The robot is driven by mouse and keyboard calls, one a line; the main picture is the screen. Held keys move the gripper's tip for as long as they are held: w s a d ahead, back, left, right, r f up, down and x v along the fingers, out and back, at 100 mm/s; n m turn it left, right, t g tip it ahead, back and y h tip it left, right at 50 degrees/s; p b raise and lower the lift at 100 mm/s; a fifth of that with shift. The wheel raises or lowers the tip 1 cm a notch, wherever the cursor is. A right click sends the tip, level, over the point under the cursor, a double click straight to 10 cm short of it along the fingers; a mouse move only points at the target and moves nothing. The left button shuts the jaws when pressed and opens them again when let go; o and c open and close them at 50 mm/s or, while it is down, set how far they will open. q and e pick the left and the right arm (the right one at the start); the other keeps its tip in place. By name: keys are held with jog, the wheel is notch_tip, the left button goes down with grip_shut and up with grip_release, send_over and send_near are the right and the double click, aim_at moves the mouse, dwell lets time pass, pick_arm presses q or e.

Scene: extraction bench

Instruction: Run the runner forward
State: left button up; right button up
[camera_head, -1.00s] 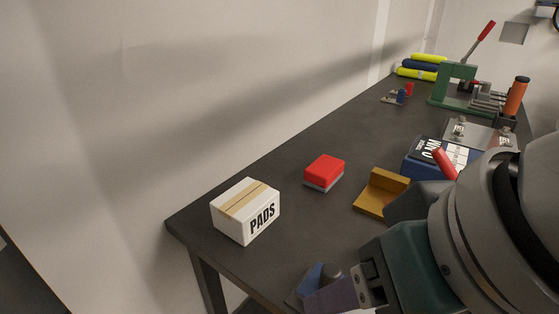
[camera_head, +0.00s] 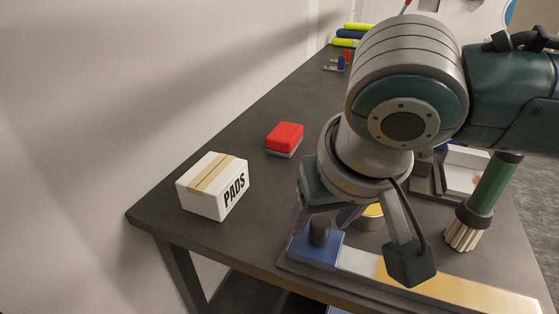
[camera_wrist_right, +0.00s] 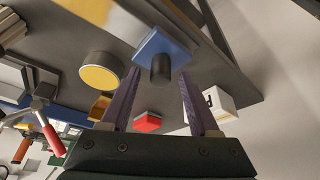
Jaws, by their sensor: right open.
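The runner, a blue block (camera_head: 318,252) with a dark upright knob (camera_head: 320,231), sits at the left end of a long track (camera_head: 465,292) near the bench's front edge. The track has a pale section and a yellow section to the right of the block. My right gripper (camera_head: 323,214) is over the block, its purple fingers apart. In the right wrist view the open fingers (camera_wrist_right: 158,76) point toward the blue block (camera_wrist_right: 161,45), with the knob (camera_wrist_right: 161,69) between their tips. I cannot tell whether either finger touches it. My left gripper is out of view.
A white PADS box (camera_head: 213,187) and a red-and-grey block (camera_head: 284,139) stand at the left of the bench. A round yellow-topped tin (camera_wrist_right: 101,72) is beside the runner. A green-handled tool (camera_head: 490,190) stands at the right. My right arm hides the bench's middle.

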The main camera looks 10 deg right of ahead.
jog(key=shift+w+f, duration=0.25)
jog(key=shift+f, duration=0.3)
grip_shut()
dwell(1.1)
